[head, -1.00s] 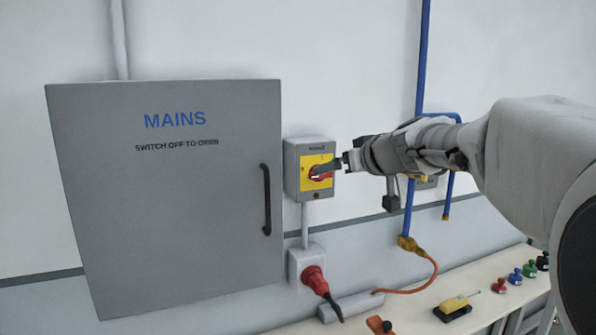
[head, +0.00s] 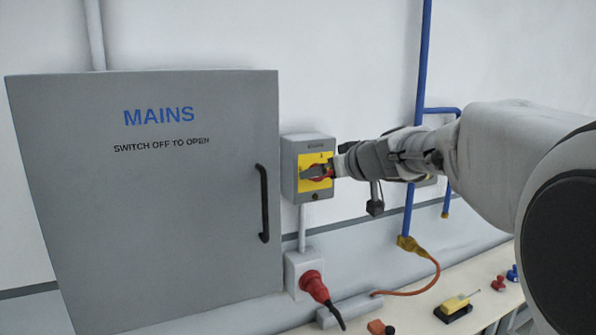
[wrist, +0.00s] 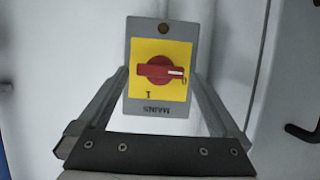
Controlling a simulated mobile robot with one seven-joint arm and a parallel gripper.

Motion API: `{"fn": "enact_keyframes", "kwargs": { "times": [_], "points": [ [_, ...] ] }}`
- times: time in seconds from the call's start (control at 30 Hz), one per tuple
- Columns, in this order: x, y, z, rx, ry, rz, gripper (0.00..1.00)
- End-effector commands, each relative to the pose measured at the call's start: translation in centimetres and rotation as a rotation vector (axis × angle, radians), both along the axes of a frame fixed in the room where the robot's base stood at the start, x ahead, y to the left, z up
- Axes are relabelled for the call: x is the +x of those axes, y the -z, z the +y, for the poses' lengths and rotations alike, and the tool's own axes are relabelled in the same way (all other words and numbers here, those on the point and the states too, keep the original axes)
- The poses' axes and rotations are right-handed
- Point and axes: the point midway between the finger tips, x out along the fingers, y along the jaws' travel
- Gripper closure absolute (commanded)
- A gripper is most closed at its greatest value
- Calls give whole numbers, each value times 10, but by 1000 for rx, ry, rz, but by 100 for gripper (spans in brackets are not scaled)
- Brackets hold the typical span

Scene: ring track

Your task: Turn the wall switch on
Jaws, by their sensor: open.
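The wall switch is a grey box (head: 308,168) labelled MAINS, with a yellow plate (head: 322,157) and a red rotary knob (wrist: 158,70). It shows upside down in the wrist view. The knob lies level, its white mark pointing right in the wrist view, towards a small character at the plate's edge; an "I" mark sits at the lower left there. My gripper (wrist: 160,76) is open, one finger on each side of the knob in that view, with nothing held. In the head view my gripper (head: 334,170) is at the switch and partly hides the knob; contact cannot be told.
A large grey MAINS cabinet (head: 140,215) with a black handle (head: 263,203) stands left of the switch. A red plug (head: 313,285) sits below. A blue pipe (head: 421,70) runs at right. A bench (head: 470,275) below carries a yellow-handled tool (head: 455,305).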

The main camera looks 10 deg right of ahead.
Motion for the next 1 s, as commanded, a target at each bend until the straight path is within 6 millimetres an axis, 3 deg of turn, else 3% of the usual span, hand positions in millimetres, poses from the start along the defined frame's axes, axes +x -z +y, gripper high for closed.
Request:
{"fn": "enact_keyframes", "kwargs": {
  "times": [0.23,0.67,1.0],
  "points": [
    [0,0,0,0,0,0,2],
    [0,0,0,0,0,0,79],
    [0,2,-1,46,1,14,81]
  ]
}}
